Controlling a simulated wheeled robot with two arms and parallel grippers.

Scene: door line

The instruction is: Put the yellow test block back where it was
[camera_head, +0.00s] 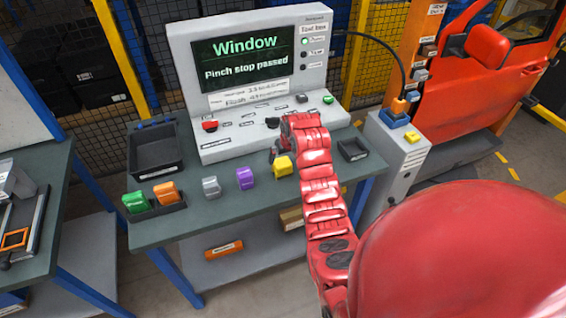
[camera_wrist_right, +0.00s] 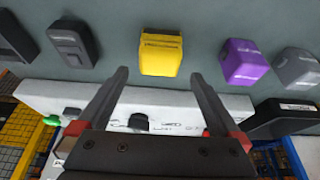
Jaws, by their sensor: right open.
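The yellow test block (camera_head: 284,166) stands on the grey-green table below the tester console, at the right end of a loose row of blocks. In the right wrist view the yellow block (camera_wrist_right: 160,52) lies just beyond the fingertips, centred between them. My right gripper (camera_wrist_right: 158,76) is open and empty, with clear space between its fingers. In the head view my right gripper (camera_head: 275,154) is beside the block, partly hidden by my red arm. My left gripper is not in view.
A purple block (camera_head: 245,178), a grey block (camera_head: 211,187), and orange (camera_head: 166,193) and green (camera_head: 136,202) blocks stand to the left. A black bin (camera_head: 154,150) is at the back left. The console screen (camera_head: 241,62) reads "Window Pinch stop passed". A small dark tray (camera_head: 353,149) is at right.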

